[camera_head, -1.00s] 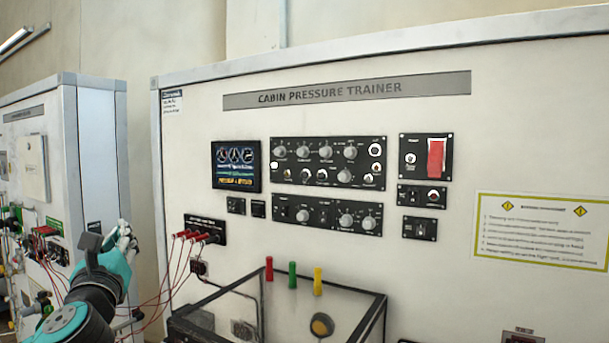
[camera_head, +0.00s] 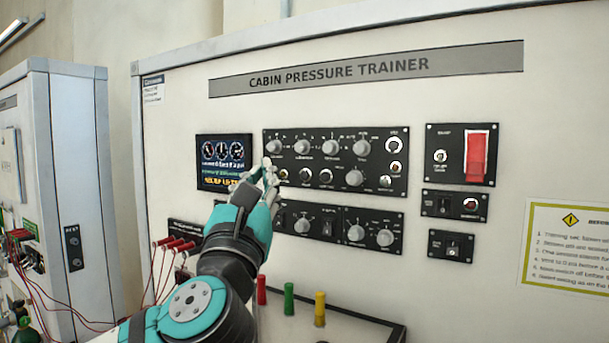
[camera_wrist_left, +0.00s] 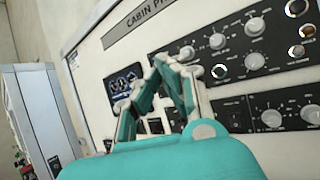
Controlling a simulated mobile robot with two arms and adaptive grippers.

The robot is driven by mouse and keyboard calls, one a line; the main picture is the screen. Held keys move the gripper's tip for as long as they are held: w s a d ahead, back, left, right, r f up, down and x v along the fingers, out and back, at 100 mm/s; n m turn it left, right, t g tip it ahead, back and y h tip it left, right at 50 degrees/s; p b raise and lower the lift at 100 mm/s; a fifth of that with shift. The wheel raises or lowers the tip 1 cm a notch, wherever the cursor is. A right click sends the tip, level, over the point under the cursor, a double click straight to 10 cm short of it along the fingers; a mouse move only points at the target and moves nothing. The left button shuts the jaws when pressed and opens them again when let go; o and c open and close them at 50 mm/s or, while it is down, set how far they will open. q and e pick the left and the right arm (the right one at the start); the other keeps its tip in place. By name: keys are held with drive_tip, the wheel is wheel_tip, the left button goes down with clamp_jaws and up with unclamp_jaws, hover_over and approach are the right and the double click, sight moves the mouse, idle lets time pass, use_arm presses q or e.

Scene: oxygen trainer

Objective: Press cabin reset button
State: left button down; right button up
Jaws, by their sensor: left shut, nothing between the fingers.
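The upper black control panel (camera_head: 335,160) carries several knobs and small round buttons on the cabin pressure trainer (camera_head: 560,100). The small labels are unreadable, so I cannot tell which control is the cabin reset button. My left gripper (camera_head: 267,164) is shut and empty, its fingertips at the left edge of this panel in the head view. They cover the left end of its lower row; I cannot tell whether they touch it. In the left wrist view the closed fingers (camera_wrist_left: 162,62) stand in front of the panel (camera_wrist_left: 245,45). My right gripper is out of view.
A gauge display (camera_head: 224,162) is left of the fingers. A lower knob panel (camera_head: 372,232) sits below. A red guarded switch (camera_head: 477,156) is at right. Red, green (camera_head: 289,298) and yellow pegs stand on the case below. Red leads (camera_head: 165,262) hang left of my arm.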

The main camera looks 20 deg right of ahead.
sight(305, 175)
use_arm(q)
drive_tip(key=w+d+p, duration=0.1)
drive_tip(key=w+d, duration=0.4)
drive_tip(key=d, duration=0.2)
drive_tip(key=shift+w, duration=0.3)
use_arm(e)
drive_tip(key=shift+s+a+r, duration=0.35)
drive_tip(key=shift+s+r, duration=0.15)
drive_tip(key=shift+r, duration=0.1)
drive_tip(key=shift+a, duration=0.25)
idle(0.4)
use_arm(q)
drive_tip(key=shift+w+d, duration=0.1)
drive_tip(key=shift+d, duration=0.05)
drive_tip(key=shift+w+d, duration=0.15)
drive_tip(key=shift+d, duration=0.05)
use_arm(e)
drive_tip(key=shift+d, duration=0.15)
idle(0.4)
